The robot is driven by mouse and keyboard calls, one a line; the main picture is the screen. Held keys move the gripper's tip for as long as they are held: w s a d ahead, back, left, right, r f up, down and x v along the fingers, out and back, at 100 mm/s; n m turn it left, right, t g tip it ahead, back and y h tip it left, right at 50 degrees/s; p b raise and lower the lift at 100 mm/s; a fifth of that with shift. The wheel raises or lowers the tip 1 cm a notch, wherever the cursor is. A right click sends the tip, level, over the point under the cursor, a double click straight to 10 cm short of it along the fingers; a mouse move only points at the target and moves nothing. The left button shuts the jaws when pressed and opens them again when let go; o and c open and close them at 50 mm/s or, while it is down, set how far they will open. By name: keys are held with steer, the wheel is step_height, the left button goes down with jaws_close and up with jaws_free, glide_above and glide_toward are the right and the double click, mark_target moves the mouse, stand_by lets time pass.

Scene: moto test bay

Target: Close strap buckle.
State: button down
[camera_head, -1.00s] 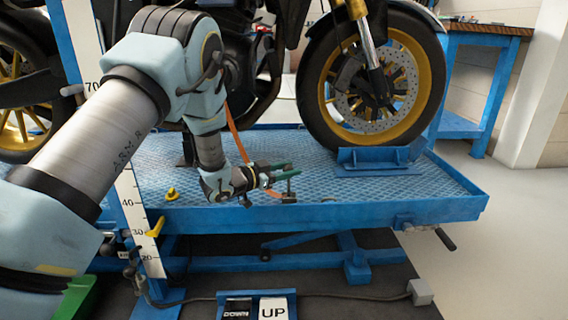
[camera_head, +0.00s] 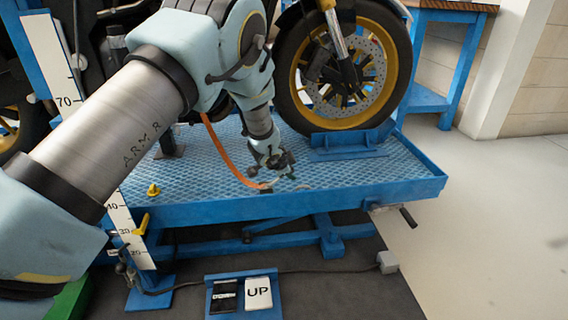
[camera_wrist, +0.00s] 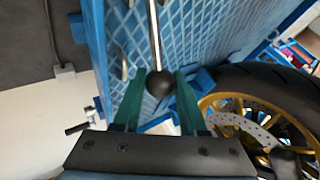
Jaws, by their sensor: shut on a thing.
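The orange strap (camera_head: 220,152) runs down from the motorcycle to the blue deck, curving towards the deck's front edge. Its lower end meets the area under my gripper (camera_head: 287,178), where the buckle is small and mostly hidden. In the wrist view the green fingers of my gripper (camera_wrist: 160,84) are shut on a dark round knob (camera_wrist: 159,86). The knob sits at the end of a thin metal lever (camera_wrist: 154,35), which extends away over the deck. The buckle body and the lever's far end do not show clearly.
The blue lift deck (camera_head: 370,185) has a raised rim. The motorcycle's front wheel (camera_head: 340,75) stands in a blue chock (camera_head: 350,140) behind my gripper. A yellow fitting (camera_head: 153,190) is on the deck at left. A pedal unit (camera_head: 242,292) lies on the floor.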

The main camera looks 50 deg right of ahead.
steer(key=shift+s+d+f+m+t+y, duration=0.25)
steer(key=shift+f+t+y, duration=0.1)
steer(key=shift+f+y, duration=0.2)
steer(key=shift+s+d+f+m+t+y, duration=0.1)
steer(key=shift+d+f+m+t+y, duration=0.15)
steer(key=shift+f+y, duration=0.3)
steer(key=shift+s+d+f+m+t+y, duration=0.1)
steer(key=shift+s+f+m+t+y, duration=0.1)
steer(key=shift+f+t+y, duration=0.3)
steer(key=shift+f, duration=0.2)
steer(key=shift+c, duration=2.3)
jaws_free()
steer(key=shift+r, duration=0.1)
steer(key=p+v, duration=0.2)
steer(key=v, duration=0.8)
steer(key=shift+a+r, duration=0.25)
steer(key=shift+r, duration=0.05)
steer(key=shift+s, duration=0.1)
